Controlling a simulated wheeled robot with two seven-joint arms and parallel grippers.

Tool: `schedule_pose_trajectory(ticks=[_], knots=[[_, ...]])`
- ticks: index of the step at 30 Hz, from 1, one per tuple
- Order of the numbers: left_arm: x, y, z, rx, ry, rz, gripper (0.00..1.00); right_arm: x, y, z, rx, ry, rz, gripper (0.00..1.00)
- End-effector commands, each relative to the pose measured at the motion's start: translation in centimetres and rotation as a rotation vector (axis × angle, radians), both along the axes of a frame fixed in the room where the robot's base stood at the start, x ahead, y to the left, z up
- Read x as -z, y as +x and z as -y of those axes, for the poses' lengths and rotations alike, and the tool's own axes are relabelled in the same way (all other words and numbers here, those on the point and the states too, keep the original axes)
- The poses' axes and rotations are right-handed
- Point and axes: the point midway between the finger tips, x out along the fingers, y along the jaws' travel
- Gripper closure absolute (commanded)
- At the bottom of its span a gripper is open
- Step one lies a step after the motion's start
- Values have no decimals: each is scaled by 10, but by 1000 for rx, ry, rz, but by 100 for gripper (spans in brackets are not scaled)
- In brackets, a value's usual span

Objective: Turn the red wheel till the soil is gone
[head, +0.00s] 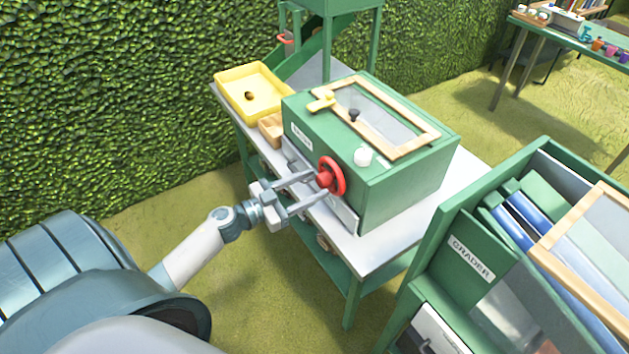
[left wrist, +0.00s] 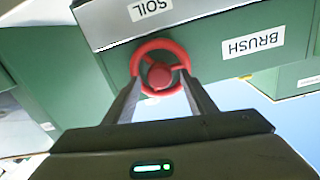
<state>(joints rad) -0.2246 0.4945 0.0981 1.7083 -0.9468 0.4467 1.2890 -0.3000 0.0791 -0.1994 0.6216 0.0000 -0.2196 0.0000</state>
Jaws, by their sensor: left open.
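The red wheel (head: 331,177) is on the front of a green box machine (head: 405,190) that stands on a table. In the left wrist view the red wheel (left wrist: 160,68) shows its rim, spokes and round hub, below a SOIL label and beside a BRUSH label. My left gripper (head: 318,182) is open, with its two fingers pointing at the wheel. In the left wrist view the fingertips (left wrist: 160,85) lie on either side of the hub, over the lower rim; I cannot tell if they touch it. No soil can be made out. My right gripper is not in view.
A yellow tray (head: 256,92) and a small wooden box (head: 271,127) sit left of the machine on the white tabletop (head: 385,249). A green GRADER machine (head: 470,235) stands close at the right. A hedge (head: 110,100) is behind at the left.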

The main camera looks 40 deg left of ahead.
Motion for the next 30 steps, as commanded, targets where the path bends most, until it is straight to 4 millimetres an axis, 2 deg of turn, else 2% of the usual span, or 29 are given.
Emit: schedule_pose_trajectory(ticks=[6, 15, 16, 21, 30], knots=[[0, 12, 6, 1, 0, 0, 49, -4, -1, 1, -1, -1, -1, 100], [0, 13, 6, 1, 0, 0, 49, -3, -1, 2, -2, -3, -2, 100], [0, 13, 6, 1, 0, 0, 52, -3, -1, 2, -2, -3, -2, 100], [0, 13, 6, 1, 0, 0, 91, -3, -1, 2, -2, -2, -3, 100], [0, 13, 6, 1, 14, 5, 91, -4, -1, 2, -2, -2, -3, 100]])
